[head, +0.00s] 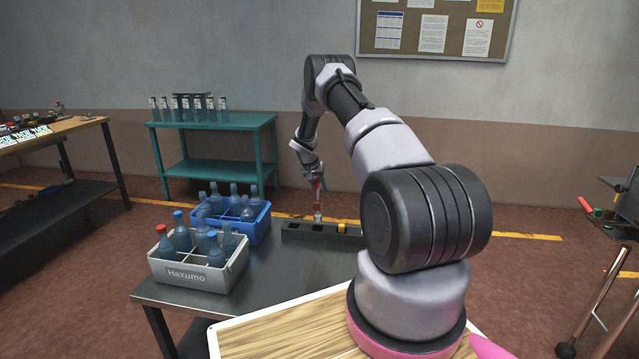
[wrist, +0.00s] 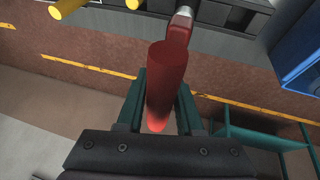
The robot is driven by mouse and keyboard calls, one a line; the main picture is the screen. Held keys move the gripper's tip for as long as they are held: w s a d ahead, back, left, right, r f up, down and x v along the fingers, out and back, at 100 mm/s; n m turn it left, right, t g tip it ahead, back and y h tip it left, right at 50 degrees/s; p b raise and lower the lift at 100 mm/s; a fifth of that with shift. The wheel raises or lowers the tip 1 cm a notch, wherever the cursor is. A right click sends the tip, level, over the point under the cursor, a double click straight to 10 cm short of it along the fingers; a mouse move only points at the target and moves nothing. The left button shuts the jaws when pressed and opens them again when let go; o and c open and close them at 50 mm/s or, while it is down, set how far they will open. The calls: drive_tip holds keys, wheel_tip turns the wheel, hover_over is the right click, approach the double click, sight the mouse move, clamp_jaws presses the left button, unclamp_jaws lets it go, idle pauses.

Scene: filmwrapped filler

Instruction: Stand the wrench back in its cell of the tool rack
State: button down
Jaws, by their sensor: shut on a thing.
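The wrench has a red handle (wrist: 168,75) and a pale metal end. My gripper (wrist: 164,85) is shut on the handle, with a dark green finger on each side. In the head view my gripper (head: 318,177) is above the dark tool rack (head: 295,231), and the wrench (head: 319,190) hangs about upright with its metal end down at the rack. The rack (wrist: 233,17) also shows at the top of the wrist view, with dark open cells. I cannot tell whether the metal end is inside a cell or just over it.
Yellow handles (wrist: 68,8) stand at the rack. A blue crate (head: 258,229) and a grey crate (head: 215,280), both with bottles, stand left of the rack on the dark table (head: 290,268). A teal shelf (head: 215,121) with bottles stands behind.

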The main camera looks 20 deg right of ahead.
sight(313, 187)
drive_tip(key=shift+f, duration=4)
idle(0.4)
drive_tip(key=shift+c, duration=2.4)
unclamp_jaws()
drive_tip(key=v, duration=1)
drive_tip(key=shift+a+r, duration=0.1)
drive_tip(key=shift+r, duration=0.25)
